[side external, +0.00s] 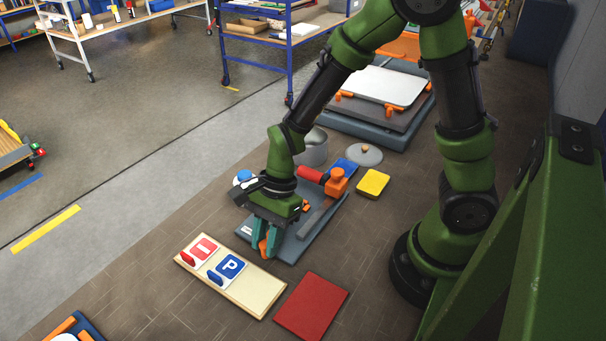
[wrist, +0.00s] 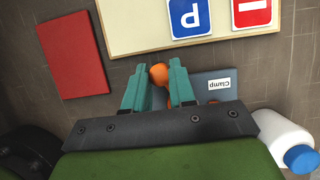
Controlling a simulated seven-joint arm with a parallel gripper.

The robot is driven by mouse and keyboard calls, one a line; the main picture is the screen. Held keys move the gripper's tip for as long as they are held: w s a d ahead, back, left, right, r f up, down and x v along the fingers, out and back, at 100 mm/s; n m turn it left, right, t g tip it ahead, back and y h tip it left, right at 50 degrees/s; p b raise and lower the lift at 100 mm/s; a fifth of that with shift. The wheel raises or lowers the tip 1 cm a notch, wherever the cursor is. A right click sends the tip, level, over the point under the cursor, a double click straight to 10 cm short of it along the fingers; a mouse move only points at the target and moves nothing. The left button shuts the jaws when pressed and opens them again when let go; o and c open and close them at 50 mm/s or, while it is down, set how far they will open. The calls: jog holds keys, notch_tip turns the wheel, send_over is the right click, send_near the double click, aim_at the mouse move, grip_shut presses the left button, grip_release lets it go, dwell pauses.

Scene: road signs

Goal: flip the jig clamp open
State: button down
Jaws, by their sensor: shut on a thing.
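The jig clamp has a grey-blue base plate (side external: 292,247) on the floor-like work surface, with an orange block (side external: 336,182) and a red cylindrical part (side external: 310,174) at its far end. A white "Clamp" label shows on the base in the wrist view (wrist: 219,84). My gripper (side external: 266,241) is low over the base's near end, its teal fingers pointing down. The fingers are shut on an orange knob (wrist: 159,74), which also shows between them in the side view (side external: 263,248). A grey bar (side external: 316,217) lies behind the gripper. My gripper hides part of the clamp.
A wooden board (side external: 256,298) with a red sign (side external: 200,248) and a blue P sign (side external: 228,268) lies in front. A red plate (side external: 311,306) is beside it. A white bottle with blue cap (wrist: 299,156) stands close to my gripper. A yellow block (side external: 373,184) lies behind.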

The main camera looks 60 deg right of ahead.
jog(key=shift+w, duration=0.1)
dwell(0.3)
jog(key=c, duration=0.9)
grip_release()
jog(key=shift+c, duration=0.2)
jog(key=v, duration=1.7)
jog(key=shift+f, duration=0.1)
